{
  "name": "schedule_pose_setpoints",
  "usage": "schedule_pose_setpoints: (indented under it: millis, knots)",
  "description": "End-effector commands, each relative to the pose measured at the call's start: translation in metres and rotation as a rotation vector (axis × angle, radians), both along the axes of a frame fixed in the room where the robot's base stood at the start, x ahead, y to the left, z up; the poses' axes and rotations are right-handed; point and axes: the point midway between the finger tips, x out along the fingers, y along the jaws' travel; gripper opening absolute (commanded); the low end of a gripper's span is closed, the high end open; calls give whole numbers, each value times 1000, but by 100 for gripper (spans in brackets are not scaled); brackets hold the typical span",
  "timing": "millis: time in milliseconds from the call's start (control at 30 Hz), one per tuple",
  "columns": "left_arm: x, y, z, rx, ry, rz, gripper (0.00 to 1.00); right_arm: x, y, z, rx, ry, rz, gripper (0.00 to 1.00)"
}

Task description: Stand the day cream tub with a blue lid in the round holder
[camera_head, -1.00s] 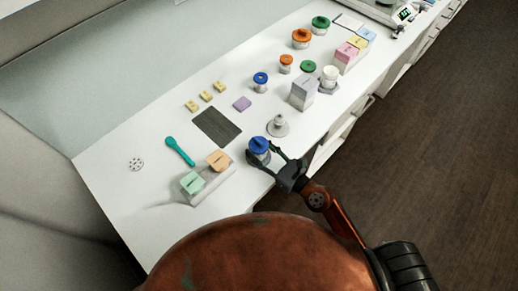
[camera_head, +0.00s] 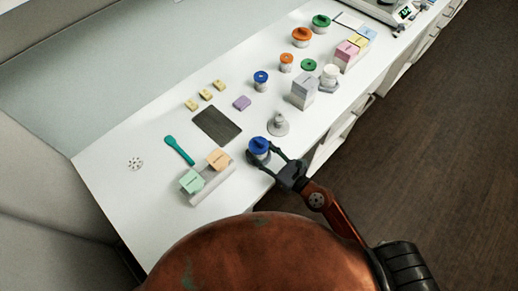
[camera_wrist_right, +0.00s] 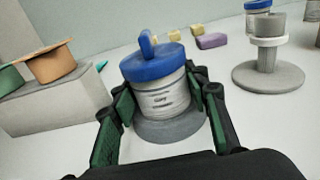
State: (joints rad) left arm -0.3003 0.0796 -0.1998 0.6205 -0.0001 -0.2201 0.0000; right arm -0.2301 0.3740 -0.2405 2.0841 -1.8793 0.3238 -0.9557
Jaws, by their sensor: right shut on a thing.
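The tub with a blue lid (camera_head: 258,146) is near the front edge of the counter. In the right wrist view the tub (camera_wrist_right: 160,97) is upright, with a white labelled body too blurred to read. My right gripper (camera_head: 270,158) is shut on its body, with one green-padded finger on each side. A grey round base, which looks like the round holder (camera_wrist_right: 170,130), shows directly under the tub. I cannot tell whether the tub rests fully in it. My left gripper is not in view.
A grey stand with a round foot (camera_head: 278,126) is just behind the tub. A second blue-lidded tub (camera_head: 261,78) stands farther back. A pale block with green and orange pieces (camera_head: 213,184) is to the left. A dark mat (camera_head: 217,126) lies behind.

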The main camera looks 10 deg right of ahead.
Motion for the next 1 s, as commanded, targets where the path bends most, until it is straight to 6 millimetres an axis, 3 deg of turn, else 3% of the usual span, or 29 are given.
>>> schedule_pose_setpoints:
  millis: [867,900,1000]
  knots:
    - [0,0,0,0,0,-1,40,0,0,0,3,-4,-1,8]
    - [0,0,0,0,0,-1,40,0,0,0,3,-4,-1,45]
    - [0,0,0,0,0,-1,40,0,0,0,2,-3,-1,52]
